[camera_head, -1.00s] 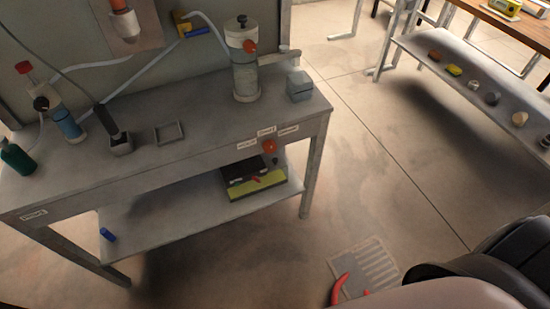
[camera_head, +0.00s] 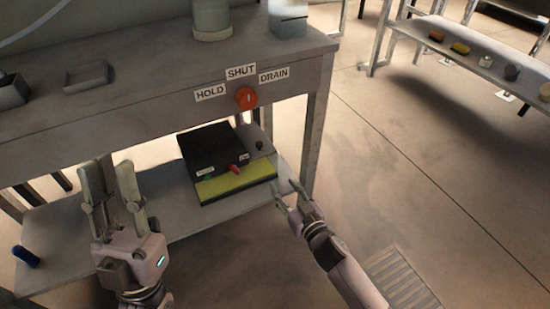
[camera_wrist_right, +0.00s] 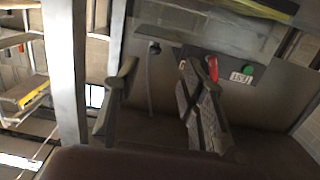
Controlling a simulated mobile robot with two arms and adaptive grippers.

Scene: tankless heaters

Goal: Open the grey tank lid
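A pale grey box (camera_head: 288,20) with a dark line across its front stands on the bench top at the back right. It is cut off by the upper edge of the head view, and I cannot tell for certain whether it is the grey tank with its lid. My left gripper (camera_head: 113,180) is open and empty in front of the bench, fingers pointing up. My right gripper (camera_head: 287,197) is open and empty, low beside the right end of the lower shelf. In the right wrist view its fingers (camera_wrist_right: 155,95) stand apart with nothing between them.
A black and yellow box (camera_head: 232,186) with a red lever (camera_head: 234,169) sits on the lower shelf (camera_head: 185,222). A red knob (camera_head: 246,98) below HOLD, SHUT and DRAIN labels is on the bench front. A bench leg (camera_head: 314,140) stands near my right gripper. Open floor lies right.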

